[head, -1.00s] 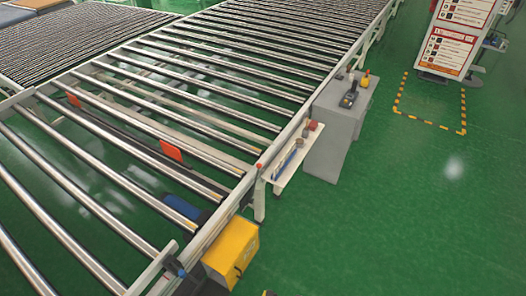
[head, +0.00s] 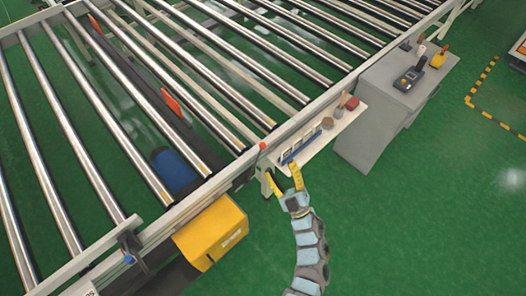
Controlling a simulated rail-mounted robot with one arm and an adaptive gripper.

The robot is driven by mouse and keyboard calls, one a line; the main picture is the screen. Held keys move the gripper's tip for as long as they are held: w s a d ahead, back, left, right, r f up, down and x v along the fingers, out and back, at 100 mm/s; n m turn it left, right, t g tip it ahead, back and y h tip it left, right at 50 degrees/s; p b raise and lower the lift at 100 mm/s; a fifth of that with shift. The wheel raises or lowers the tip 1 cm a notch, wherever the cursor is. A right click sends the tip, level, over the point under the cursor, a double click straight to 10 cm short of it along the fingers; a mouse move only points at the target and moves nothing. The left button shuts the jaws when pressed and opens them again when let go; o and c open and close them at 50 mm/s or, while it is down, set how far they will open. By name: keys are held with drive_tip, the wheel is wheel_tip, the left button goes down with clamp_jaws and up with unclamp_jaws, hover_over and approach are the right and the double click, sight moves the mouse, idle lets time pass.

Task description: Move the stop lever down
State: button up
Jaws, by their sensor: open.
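My gripper (head: 285,181) has two yellow fingers spread apart and empty. It is beside the conveyor's outer rail, just below the white side shelf. No part is clearly marked as the stop lever. A small dark lever-like part with a blue tip (head: 129,250) sits on the rail at the lower left. A grey pedestal (head: 385,105) at the upper right carries a dark control with an upright handle (head: 410,75) and a yellow control with a red top (head: 439,57). Both handles stand up, apart from my gripper.
The roller conveyor (head: 150,135) fills the left and top. A yellow box (head: 211,232) hangs under its rail. The white shelf (head: 339,125) with small controls juts out near my gripper. Green floor is clear at the lower right.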

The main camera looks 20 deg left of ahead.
drive_tip(key=w+d+f+m+g+h+b, duration=0.1)
drive_tip(key=w+d+f+g+h+b, duration=0.15)
drive_tip(key=w+f+b, duration=0.8)
drive_tip(key=m+g+h+b, duration=0.3)
drive_tip(key=m+b, duration=0.2)
drive_tip(key=b, duration=0.5)
approach(263, 146)
drive_tip(key=b+x, duration=0.1)
drive_tip(key=x, duration=0.2)
drive_tip(key=b+x, duration=0.2)
drive_tip(key=x, duration=0.2)
drive_tip(key=f+b+x, duration=0.1)
drive_tip(key=b+x, duration=0.1)
drive_tip(key=x, duration=0.2)
drive_tip(key=shift+w+d+f, duration=0.1)
drive_tip(key=shift+d+f, duration=0.05)
clamp_jaws()
